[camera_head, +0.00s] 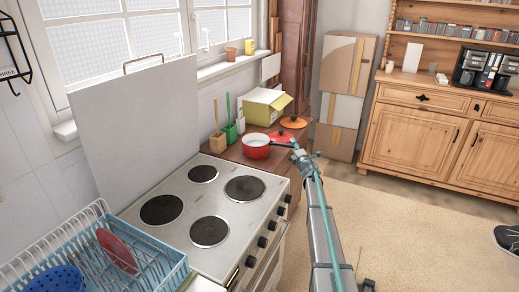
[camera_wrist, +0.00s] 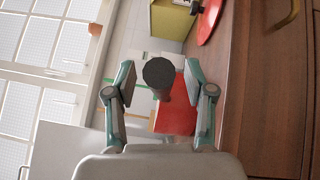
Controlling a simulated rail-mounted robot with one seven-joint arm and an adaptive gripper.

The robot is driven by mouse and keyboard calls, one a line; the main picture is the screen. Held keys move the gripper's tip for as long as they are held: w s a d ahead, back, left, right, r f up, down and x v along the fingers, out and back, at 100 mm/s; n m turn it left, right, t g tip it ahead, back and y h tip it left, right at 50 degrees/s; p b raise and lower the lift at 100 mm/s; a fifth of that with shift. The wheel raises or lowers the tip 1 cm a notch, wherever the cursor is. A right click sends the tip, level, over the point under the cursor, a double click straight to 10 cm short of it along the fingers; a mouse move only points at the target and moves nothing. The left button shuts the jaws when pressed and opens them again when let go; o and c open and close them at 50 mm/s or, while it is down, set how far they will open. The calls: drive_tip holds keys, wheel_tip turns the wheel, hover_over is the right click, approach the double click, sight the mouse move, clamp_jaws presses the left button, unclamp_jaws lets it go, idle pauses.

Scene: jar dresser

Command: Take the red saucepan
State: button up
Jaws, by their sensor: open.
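The red saucepan (camera_head: 256,148) stands upright on the brown wooden dresser top just beyond the stove, its dark handle pointing right toward my gripper (camera_head: 299,152). In the wrist view, my gripper (camera_wrist: 157,82) is open, with one finger on each side of the line of the handle. The round dark handle end (camera_wrist: 158,72) faces the camera between the fingers, and the red pan body (camera_wrist: 175,112) shows behind it. Neither finger visibly touches the handle. I cannot tell how deep the handle sits between them.
A red lid (camera_head: 281,136) and an orange lid (camera_head: 293,122) lie behind the saucepan, near an open yellow-green box (camera_head: 264,107). Green and wooden utensil holders (camera_head: 230,133) stand to the left. The stove (camera_head: 205,212) is in front, its top empty. Open floor (camera_head: 400,215) lies to the right.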

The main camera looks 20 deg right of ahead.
clamp_jaws()
drive_tip(key=shift+r, duration=0.2)
idle(0.6)
